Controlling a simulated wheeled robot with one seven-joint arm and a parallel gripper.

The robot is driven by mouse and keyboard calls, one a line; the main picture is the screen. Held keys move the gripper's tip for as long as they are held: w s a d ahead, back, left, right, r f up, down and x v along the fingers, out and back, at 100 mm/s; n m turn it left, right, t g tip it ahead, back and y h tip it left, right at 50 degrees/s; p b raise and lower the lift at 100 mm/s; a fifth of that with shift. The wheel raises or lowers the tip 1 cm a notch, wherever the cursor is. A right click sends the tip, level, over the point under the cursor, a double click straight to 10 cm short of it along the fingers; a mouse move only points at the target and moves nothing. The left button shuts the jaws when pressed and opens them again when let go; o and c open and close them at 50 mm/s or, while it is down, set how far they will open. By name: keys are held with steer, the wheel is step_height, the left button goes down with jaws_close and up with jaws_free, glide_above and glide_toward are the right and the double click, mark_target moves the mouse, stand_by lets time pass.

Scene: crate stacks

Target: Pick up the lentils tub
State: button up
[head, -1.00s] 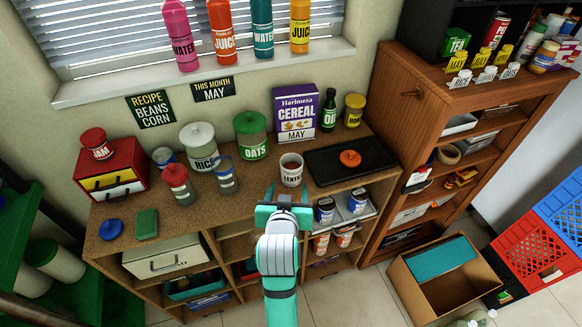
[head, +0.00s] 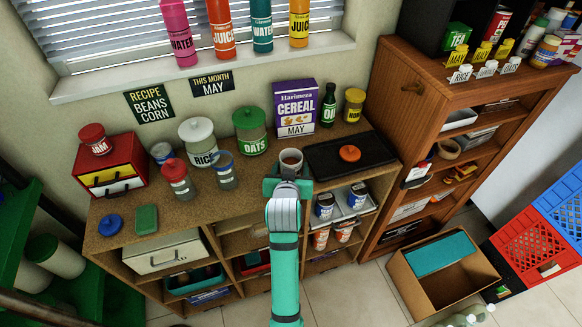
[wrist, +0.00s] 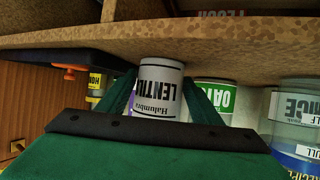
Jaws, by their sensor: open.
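The lentils tub (head: 291,157) is a white open-topped tub standing on the wooden counter near its front middle. In the head view its lower part is hidden behind my gripper (head: 287,180). In the wrist view, which looks upside down, the white lentils tub (wrist: 160,88) stands between the two green fingers of my gripper (wrist: 160,95), its label facing me. The fingers are open, one on each side of the tub. I cannot tell whether either finger touches it.
A black tray (head: 375,148) with an orange lid (head: 350,153) lies to the tub's right. The oats jar (head: 250,132), rice jar (head: 198,145) and cereal box (head: 295,110) stand behind and left. A cardboard box (head: 405,275) is on the floor at right.

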steer(key=shift+w+f, duration=0.1)
steer(key=shift+w, duration=0.2)
steer(key=shift+c, duration=0.7)
steer(key=c, duration=0.8)
steer(key=shift+o, duration=0.2)
